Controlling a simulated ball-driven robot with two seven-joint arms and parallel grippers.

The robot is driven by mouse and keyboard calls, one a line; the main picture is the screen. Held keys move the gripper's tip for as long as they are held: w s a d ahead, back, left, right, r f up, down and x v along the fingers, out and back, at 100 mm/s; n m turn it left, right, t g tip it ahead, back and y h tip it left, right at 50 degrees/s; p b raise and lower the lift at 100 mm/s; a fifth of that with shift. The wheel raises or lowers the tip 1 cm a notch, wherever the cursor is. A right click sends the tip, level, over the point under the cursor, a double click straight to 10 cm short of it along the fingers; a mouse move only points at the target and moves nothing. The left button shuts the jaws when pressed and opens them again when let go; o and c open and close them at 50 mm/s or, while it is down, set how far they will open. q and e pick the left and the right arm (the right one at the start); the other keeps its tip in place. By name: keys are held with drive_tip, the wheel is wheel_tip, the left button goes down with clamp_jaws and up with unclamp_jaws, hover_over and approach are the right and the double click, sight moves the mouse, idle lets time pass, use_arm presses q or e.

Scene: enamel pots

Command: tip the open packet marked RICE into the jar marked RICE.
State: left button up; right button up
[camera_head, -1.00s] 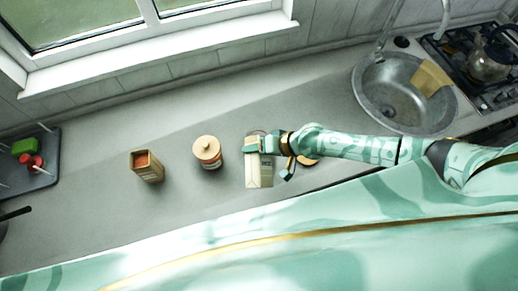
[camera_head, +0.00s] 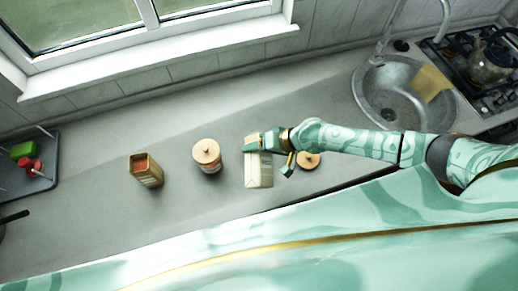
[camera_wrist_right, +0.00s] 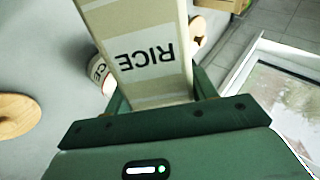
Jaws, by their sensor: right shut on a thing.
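My right gripper (camera_head: 268,143) is shut on the RICE packet (camera_head: 258,170), a tan and cream carton held above the counter. The packet looks tilted in the head view; its mouth and contents are not clear. In the right wrist view the packet (camera_wrist_right: 145,50) shows RICE upside down between the fingers (camera_wrist_right: 160,92). Behind its left edge is part of a jar (camera_wrist_right: 99,72) with a white label reading "CE", mostly hidden by the packet. I cannot tell whether the mouth is over the jar. My left gripper is not in view.
A jar with a wooden lid (camera_head: 207,156) stands left of the packet. Farther left is an open carton (camera_head: 146,171) with a reddish inside. A loose wooden lid (camera_head: 308,160) lies right of my gripper. A rack (camera_head: 45,180) is far left; the sink (camera_head: 385,100) is right.

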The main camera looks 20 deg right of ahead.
drive_tip(key=shift+w+d+r+g+b, duration=0.1)
drive_tip(key=shift+w+r+g+b, duration=0.25)
drive_tip(key=shift+w+r+g, duration=0.15)
idle(0.5)
drive_tip(key=shift+w+f+m+g+b, duration=0.2)
drive_tip(key=shift+f+m+g+b, duration=0.25)
drive_tip(key=shift+b, duration=0.85)
idle(0.5)
drive_tip(key=shift+w+d+r+m+g+y+b, duration=0.15)
drive_tip(key=shift+w+r+m+g+y+b, duration=0.35)
drive_tip(key=shift+g, duration=0.35)
drive_tip(key=shift+s+f, duration=0.15)
drive_tip(key=shift+r+n+t+p, duration=0.4)
drive_tip(key=shift+t+p, duration=0.1)
drive_tip(key=shift+p, duration=0.5)
drive_tip(key=shift+r+n+t+h+p, duration=0.15)
drive_tip(key=shift+n+t+h+p, duration=0.2)
drive_tip(key=shift+t+p, duration=0.35)
drive_tip(key=shift+r+t+p, duration=0.15)
drive_tip(key=shift+t+p, duration=0.35)
drive_tip(key=shift+p, duration=0.3)
drive_tip(key=shift+n+h, duration=0.25)
drive_tip(key=shift+n, duration=0.05)
drive_tip(key=shift+t, duration=0.3)
